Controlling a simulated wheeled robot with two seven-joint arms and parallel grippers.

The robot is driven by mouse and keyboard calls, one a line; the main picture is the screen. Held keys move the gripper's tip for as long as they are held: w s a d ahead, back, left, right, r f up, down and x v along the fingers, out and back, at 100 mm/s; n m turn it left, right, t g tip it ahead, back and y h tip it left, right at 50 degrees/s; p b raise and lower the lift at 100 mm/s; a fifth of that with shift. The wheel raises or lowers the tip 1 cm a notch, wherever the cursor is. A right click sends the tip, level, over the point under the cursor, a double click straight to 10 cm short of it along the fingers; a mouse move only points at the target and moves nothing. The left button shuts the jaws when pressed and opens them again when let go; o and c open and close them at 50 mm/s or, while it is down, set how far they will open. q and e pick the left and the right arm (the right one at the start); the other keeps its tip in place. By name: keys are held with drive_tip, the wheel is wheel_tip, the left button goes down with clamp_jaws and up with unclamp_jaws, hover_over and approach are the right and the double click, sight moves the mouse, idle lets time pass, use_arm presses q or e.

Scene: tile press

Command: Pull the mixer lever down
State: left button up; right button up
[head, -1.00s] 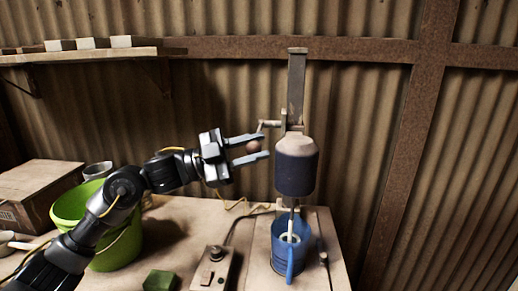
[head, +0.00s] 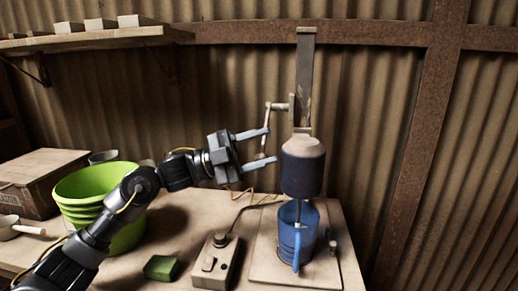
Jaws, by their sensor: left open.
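The mixer has a dark motor body with a pale cap (head: 303,168), carried on an upright metal column (head: 305,75). Its lever (head: 267,120) sits left of the column and hangs steeply downward from a short arm near the pivot. My left gripper (head: 270,146) is open, its two fingers pointing right, one above the other. The lower part of the lever lies at or between these fingers; contact cannot be told. The mixer body stands low over a blue bucket (head: 311,225), with its shaft reaching into it. My right gripper is not in view.
A control box (head: 216,262) with a cable and a green block (head: 161,267) lie on the table (head: 185,225). A green bucket (head: 85,183) and a cardboard box (head: 35,180) stand left. A shelf (head: 90,39) with blocks hangs above.

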use_arm(q)
drive_tip(key=shift+a, duration=0.2)
drive_tip(key=s+r, duration=0.8)
drive_tip(key=s, duration=0.1)
drive_tip(key=s+d+r+b, duration=0.1)
drive_tip(key=s+r, duration=0.4)
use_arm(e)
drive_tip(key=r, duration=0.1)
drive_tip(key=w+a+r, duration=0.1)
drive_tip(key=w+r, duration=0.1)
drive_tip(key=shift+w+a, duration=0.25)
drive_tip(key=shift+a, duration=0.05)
use_arm(q)
drive_tip(key=shift+w, duration=0.1)
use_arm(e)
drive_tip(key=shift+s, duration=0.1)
